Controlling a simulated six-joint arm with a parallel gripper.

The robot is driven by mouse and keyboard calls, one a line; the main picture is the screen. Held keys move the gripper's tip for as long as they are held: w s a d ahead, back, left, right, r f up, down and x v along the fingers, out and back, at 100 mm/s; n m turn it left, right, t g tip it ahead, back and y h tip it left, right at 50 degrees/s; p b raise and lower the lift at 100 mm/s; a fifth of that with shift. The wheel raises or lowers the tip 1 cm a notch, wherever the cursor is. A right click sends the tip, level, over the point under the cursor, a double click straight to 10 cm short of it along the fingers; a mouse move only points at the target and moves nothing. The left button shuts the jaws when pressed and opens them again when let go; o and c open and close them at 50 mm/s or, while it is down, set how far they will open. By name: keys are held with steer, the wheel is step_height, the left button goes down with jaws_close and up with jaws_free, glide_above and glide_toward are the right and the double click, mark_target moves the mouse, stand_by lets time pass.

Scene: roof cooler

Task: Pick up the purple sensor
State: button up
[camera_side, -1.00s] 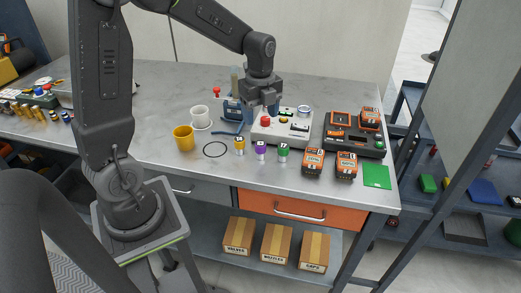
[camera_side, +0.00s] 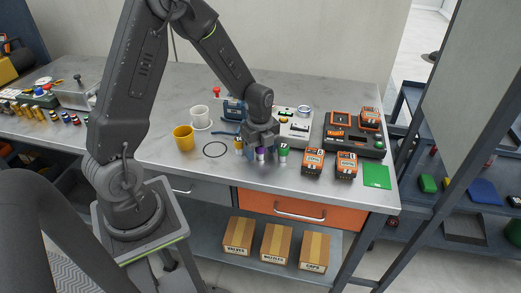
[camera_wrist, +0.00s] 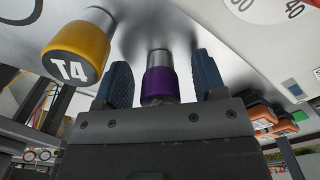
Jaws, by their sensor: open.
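The purple sensor (camera_side: 261,153) stands on the workbench (camera_side: 300,184) between a yellow sensor (camera_side: 239,148) and a green sensor (camera_side: 283,155). In the wrist view the purple sensor (camera_wrist: 160,84), with a silver end, lies between the two fingers of my gripper (camera_wrist: 163,80). The fingers are open, with a gap on each side of it. The yellow sensor marked T4 (camera_wrist: 78,50) is just left of the left finger. In the side view my gripper (camera_side: 262,146) is low over the purple sensor and hides part of it.
A grey box with knobs (camera_side: 296,128) stands behind my gripper. Orange battery packs (camera_side: 312,163) and a green card (camera_side: 377,176) lie to the right. A yellow cup (camera_side: 184,138), a white cup (camera_side: 200,117) and a black ring (camera_side: 215,150) are to the left. The bench's front strip is clear.

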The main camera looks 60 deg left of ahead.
steer(key=shift+c, duration=0.4)
steer(key=c, duration=1)
steer(key=shift+o, duration=0.2)
